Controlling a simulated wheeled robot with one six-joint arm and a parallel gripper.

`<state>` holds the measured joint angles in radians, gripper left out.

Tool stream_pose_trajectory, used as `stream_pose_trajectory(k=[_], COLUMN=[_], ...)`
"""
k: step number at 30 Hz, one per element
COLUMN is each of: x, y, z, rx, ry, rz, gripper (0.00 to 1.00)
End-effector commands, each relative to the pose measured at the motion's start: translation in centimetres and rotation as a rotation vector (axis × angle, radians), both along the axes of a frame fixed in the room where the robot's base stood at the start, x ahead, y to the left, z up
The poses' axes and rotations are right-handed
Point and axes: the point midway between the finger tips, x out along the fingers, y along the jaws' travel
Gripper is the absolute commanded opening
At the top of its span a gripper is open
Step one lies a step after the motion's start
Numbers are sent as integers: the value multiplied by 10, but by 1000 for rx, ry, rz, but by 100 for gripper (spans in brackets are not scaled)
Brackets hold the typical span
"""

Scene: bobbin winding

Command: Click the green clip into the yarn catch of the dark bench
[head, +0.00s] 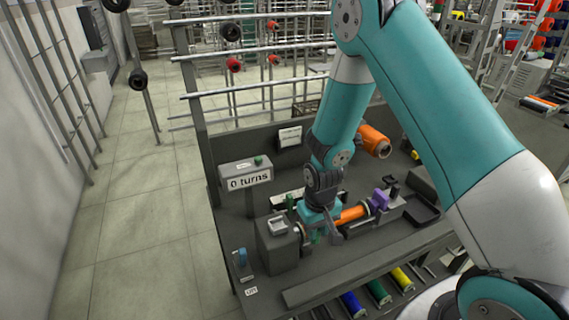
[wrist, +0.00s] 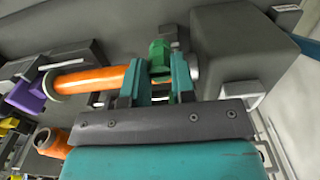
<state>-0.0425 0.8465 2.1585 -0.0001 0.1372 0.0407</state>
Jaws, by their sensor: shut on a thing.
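The green clip (wrist: 160,50) sits between the teal fingers of my gripper (wrist: 164,82) in the wrist view. My gripper is shut on it. In the head view my gripper (head: 318,230) points down at the bench, between the grey box and the orange bobbin, and mostly covers the clip (head: 316,237). The dark bench (head: 232,208) lies below. The orange bobbin (wrist: 95,79) lies horizontally just left of the fingers in the wrist view. I cannot make out the yarn catch, nor whether the clip touches it.
A grey box (head: 277,250) stands close to my gripper. A purple holder (head: 380,199) is at the bobbin's far end. A "0 turns" display (head: 248,180) stands at the back left. A blue part (head: 242,257) sits at the front left corner. An orange spool (head: 374,141) is behind my arm.

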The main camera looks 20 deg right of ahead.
Motion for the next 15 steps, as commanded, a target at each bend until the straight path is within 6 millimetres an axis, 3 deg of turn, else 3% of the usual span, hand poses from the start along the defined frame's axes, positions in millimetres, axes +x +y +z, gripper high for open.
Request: stream_pose_trajectory(k=[1,6,10,15], x=[8,30,42,50], y=[9,42,64,81], z=[33,97,132,154], rx=[1,1,0,0], ry=[-6,-4,-3,-2], rz=[6,4,2,-1], gripper=[5,5,5,5])
